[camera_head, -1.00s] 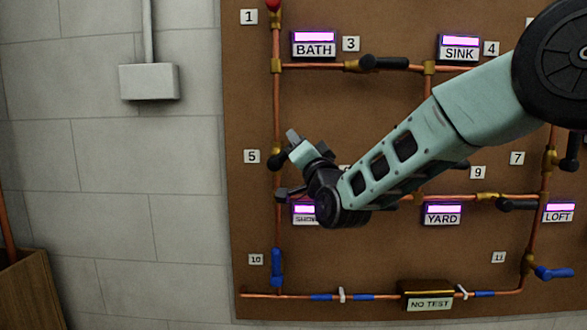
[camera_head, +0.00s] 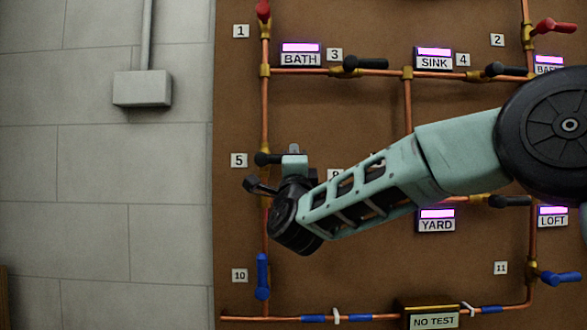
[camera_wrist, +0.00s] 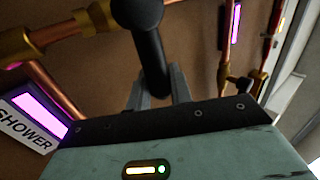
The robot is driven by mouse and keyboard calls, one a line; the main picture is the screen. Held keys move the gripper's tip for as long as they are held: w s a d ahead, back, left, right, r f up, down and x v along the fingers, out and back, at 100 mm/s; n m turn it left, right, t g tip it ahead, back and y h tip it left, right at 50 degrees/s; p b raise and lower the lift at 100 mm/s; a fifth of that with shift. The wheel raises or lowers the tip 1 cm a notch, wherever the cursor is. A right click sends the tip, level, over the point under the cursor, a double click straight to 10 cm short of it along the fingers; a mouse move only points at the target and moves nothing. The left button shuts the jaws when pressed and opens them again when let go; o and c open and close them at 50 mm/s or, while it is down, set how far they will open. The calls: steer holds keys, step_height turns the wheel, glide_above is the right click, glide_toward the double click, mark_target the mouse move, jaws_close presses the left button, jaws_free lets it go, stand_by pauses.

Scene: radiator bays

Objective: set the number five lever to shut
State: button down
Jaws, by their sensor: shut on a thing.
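The number five lever (camera_head: 265,159) is a black handle on the vertical copper pipe, beside the label 5 (camera_head: 239,160). Its handle reaches right from the pipe to my gripper (camera_head: 284,156), crossing the pipe's line. In the wrist view the black handle (camera_wrist: 150,55) comes down from the pipe between the grey fingers of my gripper (camera_wrist: 162,90), which are shut on it. Brass fittings (camera_wrist: 85,25) show to its left. My wrist hides part of the valve and pipe in the head view.
The SHOWER sign (camera_wrist: 32,125) is close beside my gripper. Blue lever 10 (camera_head: 262,276) is below, along the pipe; red lever 1 (camera_head: 263,12) is above. Black levers 3 (camera_head: 362,63) and 4 (camera_head: 505,70) lie right.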

steer(key=shift+f+m+h, duration=0.2)
steer(key=shift+m+h, duration=0.1)
steer(key=shift+h, duration=0.1)
steer(key=c, duration=1.3)
jaws_free()
steer(key=v, duration=1.7)
steer(key=shift+s+p, duration=0.2)
steer(key=shift+p, duration=0.25)
